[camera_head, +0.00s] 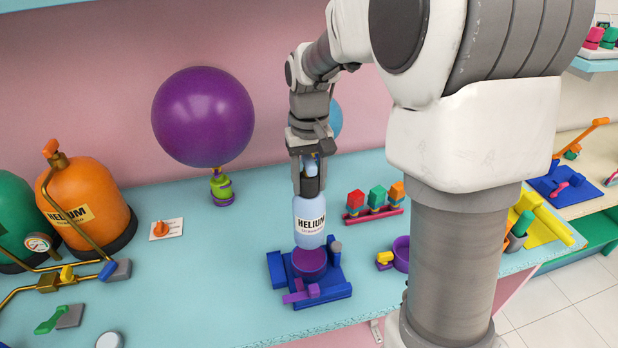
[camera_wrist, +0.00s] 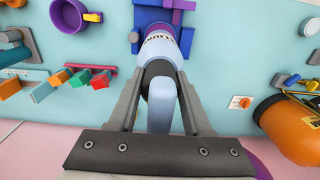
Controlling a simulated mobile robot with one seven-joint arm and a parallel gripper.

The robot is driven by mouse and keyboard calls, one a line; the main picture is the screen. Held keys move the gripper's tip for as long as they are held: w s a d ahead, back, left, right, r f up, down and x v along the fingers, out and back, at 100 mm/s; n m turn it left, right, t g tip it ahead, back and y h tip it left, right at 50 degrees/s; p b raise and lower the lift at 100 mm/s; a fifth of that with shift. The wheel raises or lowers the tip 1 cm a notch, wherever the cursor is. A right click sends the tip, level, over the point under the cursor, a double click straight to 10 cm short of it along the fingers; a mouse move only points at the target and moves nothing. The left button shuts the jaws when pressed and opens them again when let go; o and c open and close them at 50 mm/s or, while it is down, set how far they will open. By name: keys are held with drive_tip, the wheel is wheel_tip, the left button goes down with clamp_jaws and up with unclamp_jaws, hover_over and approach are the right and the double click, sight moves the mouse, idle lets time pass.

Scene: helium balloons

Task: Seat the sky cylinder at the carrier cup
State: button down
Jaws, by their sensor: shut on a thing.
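The sky cylinder (camera_head: 309,222) is pale blue with a white HELIUM label, and it hangs upright in my gripper (camera_head: 309,188). My gripper is shut on its narrow top part. The carrier is a blue base (camera_head: 334,291) with a purple cup (camera_head: 309,264) on it. In the head view the cylinder's lower end is just above or at the cup; I cannot tell whether it touches. In the wrist view the cylinder (camera_wrist: 160,48) runs away between my fingers (camera_wrist: 160,100) and partly hides the cup beyond it.
An orange helium tank (camera_head: 92,207) stands at left, and a purple balloon (camera_head: 203,117) on a green weight stands behind. A red rack (camera_head: 373,214) with coloured blocks and a purple mug (camera_head: 401,254) are to the right. Bare turquoise table lies left of the carrier.

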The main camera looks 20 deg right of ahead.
sight(309, 195)
drive_tip(key=shift+f+b, duration=1.85)
drive_tip(key=shift+f, duration=1.05)
drive_tip(key=shift+f+b, duration=2.05)
drive_tip(key=shift+f, duration=1.05)
drive_tip(key=shift+c, duration=2)
unclamp_jaws()
drive_tip(key=shift+o, duration=0.7)
drive_tip(key=shift+s+f, duration=0.1)
drive_tip(key=shift+r+p, duration=3.1)
drive_tip(key=shift+r, duration=1)
